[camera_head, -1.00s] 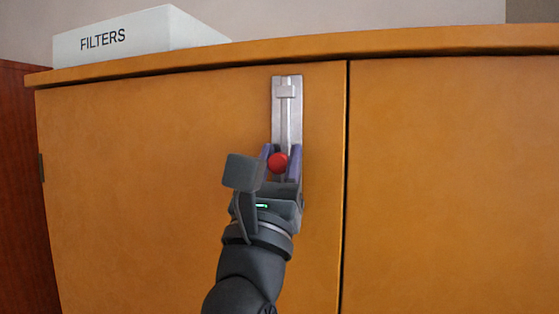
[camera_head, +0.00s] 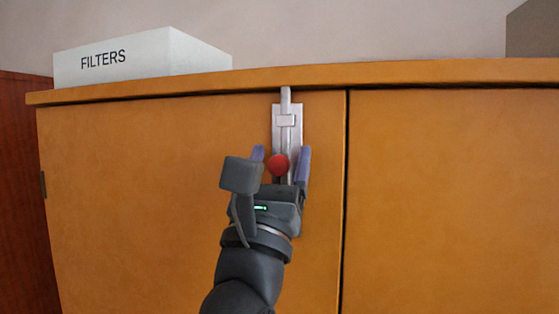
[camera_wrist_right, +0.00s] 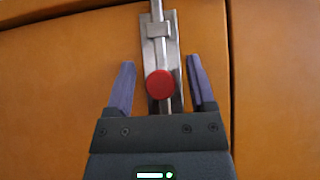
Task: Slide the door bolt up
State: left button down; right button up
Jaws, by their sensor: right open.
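The door bolt has a silver rod (camera_head: 285,98) on a metal plate (camera_head: 294,145) fixed to the left wooden door (camera_head: 140,190). The rod's top end sticks up past the plate to the cabinet's top edge. A red knob (camera_head: 278,166) sits low on the bolt; it also shows in the right wrist view (camera_wrist_right: 159,85). My right gripper (camera_head: 281,154) is open, with one purple finger on each side of the knob. In the right wrist view (camera_wrist_right: 161,78) there are gaps between both fingers and the knob. My left gripper is not in view.
A white box marked FILTERS (camera_head: 145,58) stands on the cabinet top (camera_head: 400,74) at left. A grey-brown object (camera_head: 533,32) is at the upper right. The right door (camera_head: 450,200) is plain and clear.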

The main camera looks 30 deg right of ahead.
jog(key=b+v, duration=0.4)
jog(key=v, duration=0.5)
jog(key=shift+a+f+b, duration=0.15)
jog(key=shift+f+b, duration=0.05)
jog(key=shift+b, duration=0.2)
